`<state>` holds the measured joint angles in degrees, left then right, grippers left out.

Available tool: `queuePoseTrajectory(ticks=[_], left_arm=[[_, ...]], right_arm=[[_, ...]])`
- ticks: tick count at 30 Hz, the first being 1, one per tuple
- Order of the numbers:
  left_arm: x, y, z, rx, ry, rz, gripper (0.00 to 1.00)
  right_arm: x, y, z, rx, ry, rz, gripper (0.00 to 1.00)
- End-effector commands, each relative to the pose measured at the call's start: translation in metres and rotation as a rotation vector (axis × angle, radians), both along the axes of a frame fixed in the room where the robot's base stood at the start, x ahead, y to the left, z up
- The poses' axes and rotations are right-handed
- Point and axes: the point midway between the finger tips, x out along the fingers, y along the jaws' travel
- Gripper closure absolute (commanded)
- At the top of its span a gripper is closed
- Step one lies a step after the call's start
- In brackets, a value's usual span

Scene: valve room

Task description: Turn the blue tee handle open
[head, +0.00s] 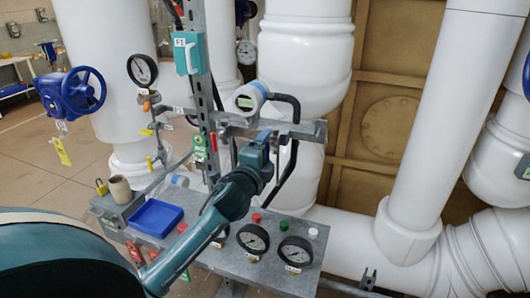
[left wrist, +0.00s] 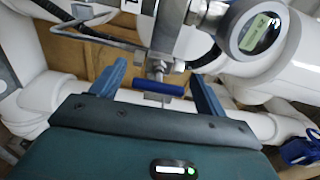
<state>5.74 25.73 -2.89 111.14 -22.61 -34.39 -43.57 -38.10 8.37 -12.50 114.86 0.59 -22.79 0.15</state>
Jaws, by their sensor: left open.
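The blue tee handle (left wrist: 160,87) is a short horizontal bar on a metal stem, seen in the left wrist view. My left gripper (left wrist: 158,72) is open, with one blue finger to each side of the handle in that picture. I see a gap between each finger and the bar's ends; contact is not visible. In the head view my left gripper (head: 264,141) is up at the grey pipe rack, and its body hides the tee handle there. My right gripper is not in view.
A digital gauge (head: 249,98) sits close above the gripper, with a black hose (head: 294,135) to its right. Below is a grey panel (head: 240,268) with dial gauges and a blue tray (head: 157,217). A blue handwheel (head: 82,92) is at left.

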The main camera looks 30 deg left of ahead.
Motion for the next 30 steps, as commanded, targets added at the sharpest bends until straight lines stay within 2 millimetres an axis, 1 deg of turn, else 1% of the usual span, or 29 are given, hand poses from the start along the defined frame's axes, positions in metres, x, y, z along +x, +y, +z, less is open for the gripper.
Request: queuePoseTrajectory(ticks=[4, 8, 15, 18, 21, 25, 30], left_arm=[[-0.005, -0.001, -0.001, 0.001, 0.001, -0.001, 0.25], [-0.022, -0.005, -0.002, 0.002, 0.001, -0.001, 0.25], [-0.075, -0.018, -0.003, 0.0, 0.002, -0.002, 0.25], [-0.095, -0.023, -0.003, 0.0, 0.002, -0.001, 0.25], [-0.11, -0.027, -0.002, 0.0, 0.002, -0.001, 0.25], [-0.123, -0.03, -0.001, -0.001, 0.001, 0.0, 0.25], [-0.128, -0.031, 0.0, 0.0, 0.0, 0.001, 0.25]], right_arm=[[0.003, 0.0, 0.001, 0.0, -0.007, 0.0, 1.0], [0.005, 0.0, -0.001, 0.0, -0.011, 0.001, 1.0], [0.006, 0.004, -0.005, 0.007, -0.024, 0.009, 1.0], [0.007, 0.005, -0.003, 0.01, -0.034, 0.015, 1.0], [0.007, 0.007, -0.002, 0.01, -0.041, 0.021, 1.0], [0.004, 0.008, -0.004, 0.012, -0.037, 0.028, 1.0], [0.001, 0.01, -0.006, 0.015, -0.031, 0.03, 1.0]])
